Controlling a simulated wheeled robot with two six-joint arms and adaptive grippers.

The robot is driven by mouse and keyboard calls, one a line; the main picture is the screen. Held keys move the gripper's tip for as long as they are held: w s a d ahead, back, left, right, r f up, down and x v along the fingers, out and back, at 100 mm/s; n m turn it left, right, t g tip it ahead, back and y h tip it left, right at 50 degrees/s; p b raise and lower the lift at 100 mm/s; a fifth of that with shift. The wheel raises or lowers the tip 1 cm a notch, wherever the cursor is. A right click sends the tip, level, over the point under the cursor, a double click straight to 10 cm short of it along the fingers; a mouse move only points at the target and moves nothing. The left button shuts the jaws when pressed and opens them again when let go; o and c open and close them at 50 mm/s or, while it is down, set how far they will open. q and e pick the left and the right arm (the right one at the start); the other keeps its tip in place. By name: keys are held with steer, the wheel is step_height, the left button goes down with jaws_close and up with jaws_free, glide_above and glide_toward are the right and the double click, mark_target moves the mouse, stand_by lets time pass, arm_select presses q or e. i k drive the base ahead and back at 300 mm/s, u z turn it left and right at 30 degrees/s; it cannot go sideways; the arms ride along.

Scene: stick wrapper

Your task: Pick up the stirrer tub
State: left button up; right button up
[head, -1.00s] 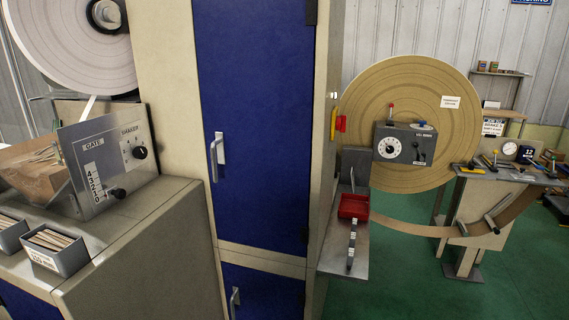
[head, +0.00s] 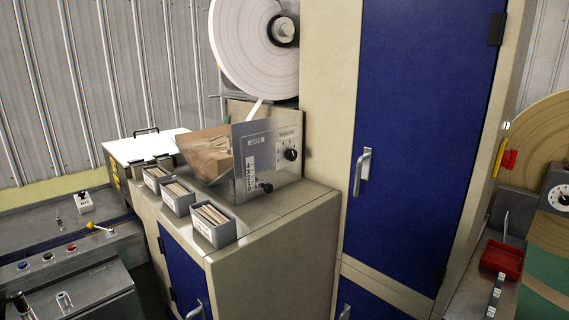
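Three small grey tubs filled with wooden sticks stand in a row along the front edge of the beige cabinet top. The nearest tub (head: 213,225) is at the right of the row, the middle tub (head: 178,197) is behind it to the left, and the far tub (head: 157,178) is smallest in view. Each has a white label on its front, too small to read, so I cannot tell which is the stirrer tub. Neither of my grippers is in view.
A hopper (head: 208,155) of sticks and a control panel (head: 268,160) stand behind the tubs. The beige cabinet (head: 285,235) has bare top to the right of the nearest tub. A tall blue door (head: 415,140) rises at right. A grey console (head: 75,250) stands at left.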

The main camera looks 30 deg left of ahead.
mark_target(216, 225)
steer(key=u, duration=1.45)
